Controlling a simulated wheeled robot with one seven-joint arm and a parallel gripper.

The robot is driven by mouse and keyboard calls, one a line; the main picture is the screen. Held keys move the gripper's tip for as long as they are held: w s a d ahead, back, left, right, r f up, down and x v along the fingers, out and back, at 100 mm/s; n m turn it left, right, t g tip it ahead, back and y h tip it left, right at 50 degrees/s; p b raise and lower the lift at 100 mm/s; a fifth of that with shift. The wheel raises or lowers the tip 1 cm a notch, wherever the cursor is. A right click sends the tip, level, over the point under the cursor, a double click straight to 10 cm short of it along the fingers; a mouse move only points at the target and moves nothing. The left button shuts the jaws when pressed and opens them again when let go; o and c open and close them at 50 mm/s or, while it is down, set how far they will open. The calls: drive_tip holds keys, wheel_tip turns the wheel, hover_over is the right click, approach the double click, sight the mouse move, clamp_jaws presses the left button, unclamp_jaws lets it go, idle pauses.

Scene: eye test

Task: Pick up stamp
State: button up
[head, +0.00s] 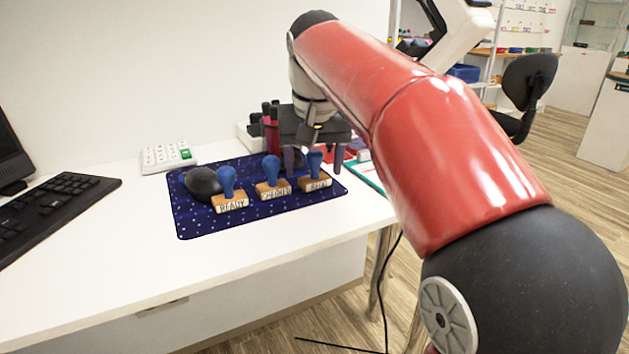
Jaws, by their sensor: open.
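Three stamps with blue handles and wooden bases stand upright in a row on a dark blue spotted mat (190,225). The left stamp (230,203) seems to read "READY". The middle stamp (272,190) seems to read "CHECKED". The label of the right stamp (315,185) is too small to read surely. My gripper (314,168) is open and points down at the right stamp. Its fingers show on either side of that stamp's blue handle in the picture. I cannot tell whether they are around it or behind it.
A red holder (271,134) stands behind my gripper. The white desk (140,275) is clear in front.

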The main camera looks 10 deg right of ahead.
drive_tip(key=shift+x, duration=0.8)
drive_tip(key=c, duration=0.7)
drive_tip(key=shift+r, duration=0.15)
drive_tip(key=shift+c, duration=0.2)
wheel_tip(320, 180, up, 20)
drive_tip(key=p, duration=0.9)
drive_tip(key=o, duration=0.3)
drive_tip(key=shift+c, duration=0.6)
